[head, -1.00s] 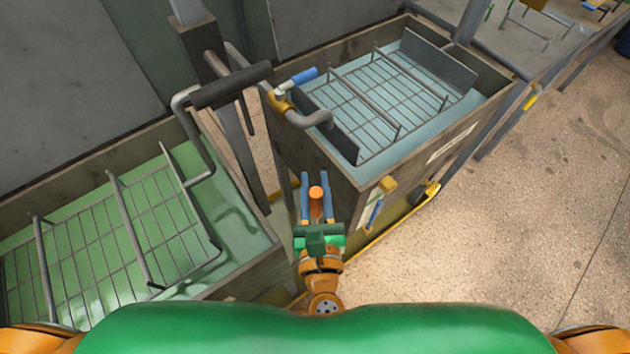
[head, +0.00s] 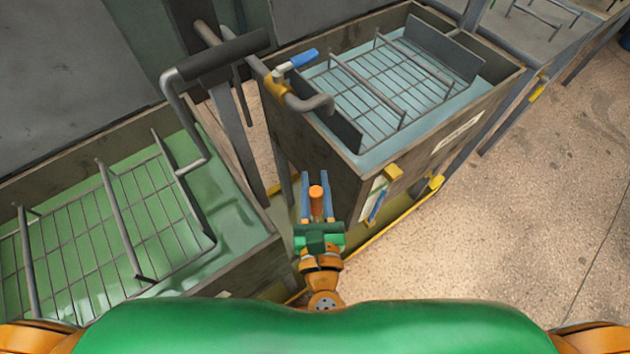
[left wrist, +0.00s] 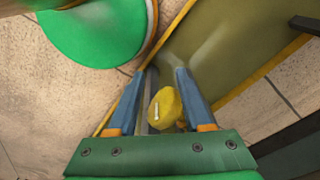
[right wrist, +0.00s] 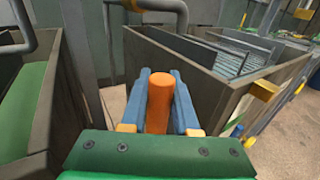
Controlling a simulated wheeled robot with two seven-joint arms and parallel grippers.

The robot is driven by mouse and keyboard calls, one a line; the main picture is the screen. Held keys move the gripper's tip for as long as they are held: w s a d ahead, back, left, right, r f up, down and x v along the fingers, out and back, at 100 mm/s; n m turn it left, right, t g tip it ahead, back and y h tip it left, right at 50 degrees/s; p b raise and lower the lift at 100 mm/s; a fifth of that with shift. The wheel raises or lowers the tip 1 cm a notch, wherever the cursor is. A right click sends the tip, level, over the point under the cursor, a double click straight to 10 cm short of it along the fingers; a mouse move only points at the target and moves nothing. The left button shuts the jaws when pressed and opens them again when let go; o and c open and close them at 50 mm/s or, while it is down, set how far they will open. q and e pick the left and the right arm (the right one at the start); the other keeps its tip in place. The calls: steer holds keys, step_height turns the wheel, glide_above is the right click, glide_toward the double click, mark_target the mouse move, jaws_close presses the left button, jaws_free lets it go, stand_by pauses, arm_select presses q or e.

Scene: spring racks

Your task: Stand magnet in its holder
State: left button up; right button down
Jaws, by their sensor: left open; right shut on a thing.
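An orange cylinder (head: 316,200), which I take for the magnet, stands upright between the blue fingers of my right gripper (head: 316,180). The gripper is shut on it, in front of the near corner of the blue-liquid tank. The orange cylinder also shows large in the right wrist view (right wrist: 160,103). My left gripper (left wrist: 167,72) is open in the left wrist view, low over my base and the floor. A yellow rounded thing (left wrist: 165,108) shows between its fingers; I cannot tell whether it touches them. I cannot make out the holder for certain.
The blue-liquid tank (head: 450,130) holds a wire rack and has yellow blocks (head: 393,172) on its near end. A blue-handled valve pipe (head: 303,60) crosses its rim. A green-liquid tank (head: 262,248) stands left. Floor (head: 510,240) is clear at right.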

mark_target(316, 213)
steer(key=shift+f+b, duration=2.15)
steer(key=shift+f, duration=0.3)
steer(key=c, duration=0.6)
jaws_free()
steer(key=s, duration=0.2)
steer(key=s+b, duration=0.1)
steer(key=s, duration=0.3)
steer(key=shift+s+d, duration=0.2)
steer(key=shift+d, duration=0.05)
steer(key=shift+s+r, duration=0.1)
steer(key=shift+s, duration=0.3)
